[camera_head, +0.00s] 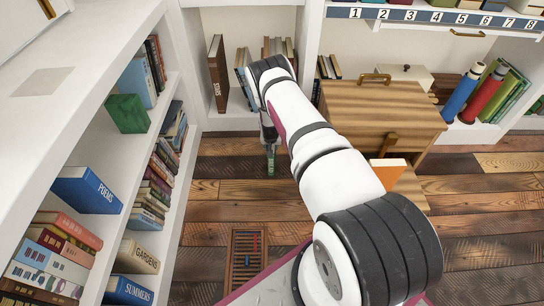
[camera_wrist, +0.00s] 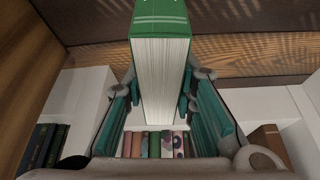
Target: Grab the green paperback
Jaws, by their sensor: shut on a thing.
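The green paperback (camera_wrist: 160,18) fills the middle of the wrist view, its pale page block (camera_wrist: 162,80) facing the camera. My gripper (camera_wrist: 158,100) is shut on it, with a finger on each side of the book. In the head view my gripper (camera_head: 270,148) hangs at the end of my outstretched arm over the plank floor. A small green part of the paperback (camera_head: 270,163) shows below the fingers there; my gripper hides the rest.
A left bookcase (camera_head: 185,100) holds many books, including another green block (camera_head: 127,113). A wooden cabinet (camera_head: 375,115) stands close right of my arm, with an orange book (camera_head: 387,170) beside it. A floor grate (camera_head: 247,262) lies in front; floor around it is clear.

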